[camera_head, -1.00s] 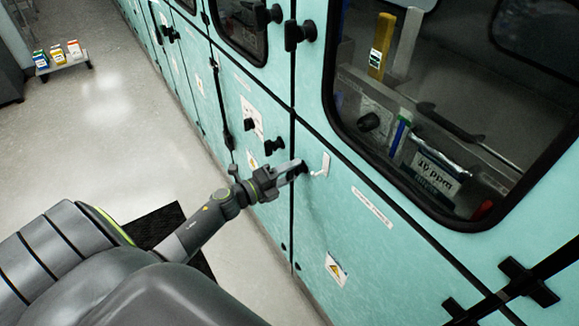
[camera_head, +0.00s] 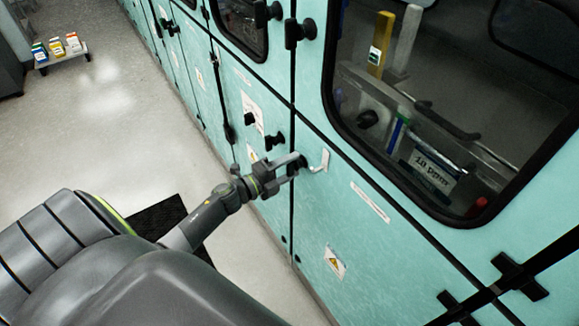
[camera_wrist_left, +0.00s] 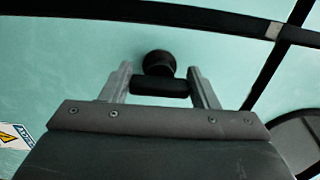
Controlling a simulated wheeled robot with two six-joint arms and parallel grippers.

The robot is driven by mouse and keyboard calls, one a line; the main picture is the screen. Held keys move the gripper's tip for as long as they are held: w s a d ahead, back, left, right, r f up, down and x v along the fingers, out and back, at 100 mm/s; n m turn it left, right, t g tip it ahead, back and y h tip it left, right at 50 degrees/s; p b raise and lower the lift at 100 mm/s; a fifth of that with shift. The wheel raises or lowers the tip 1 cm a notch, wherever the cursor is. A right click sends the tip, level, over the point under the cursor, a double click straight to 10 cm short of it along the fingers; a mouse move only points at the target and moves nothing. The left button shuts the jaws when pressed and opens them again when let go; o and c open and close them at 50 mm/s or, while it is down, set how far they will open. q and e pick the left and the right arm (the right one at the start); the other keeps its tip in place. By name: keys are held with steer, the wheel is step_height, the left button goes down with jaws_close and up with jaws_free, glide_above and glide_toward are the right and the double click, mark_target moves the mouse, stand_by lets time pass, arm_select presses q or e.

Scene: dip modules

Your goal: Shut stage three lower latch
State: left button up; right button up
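A black latch (camera_head: 303,161) sits on the teal cabinet panel beside a vertical seam, below the large window, mostly hidden behind my left fingers. In the left wrist view it is a round knob with a short dark crossbar (camera_wrist_left: 160,87). My left gripper (camera_head: 294,168) is at this latch. In the left wrist view the two fingers of the gripper (camera_wrist_left: 162,88) stand one on each side of the crossbar, with little gap; I cannot tell whether they touch it. My right gripper is not in view.
Another black latch (camera_head: 275,141) sits left of the seam, and one (camera_head: 298,32) is higher by the window (camera_head: 440,110). A pale bent handle or label (camera_head: 323,161) is right of my fingers.

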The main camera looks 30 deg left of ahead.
arm_select(q)
steer(key=o, duration=0.4)
steer(key=shift+c, duration=0.2)
steer(key=shift+s, duration=0.1)
steer(key=shift+s+a+f, duration=0.1)
steer(key=shift+s+a, duration=0.1)
steer(key=shift+s, duration=0.1)
steer(key=b+v, duration=0.4)
steer(key=v, duration=1.2)
steer(key=shift+s+b, duration=0.3)
steer(key=shift+b, duration=0.1)
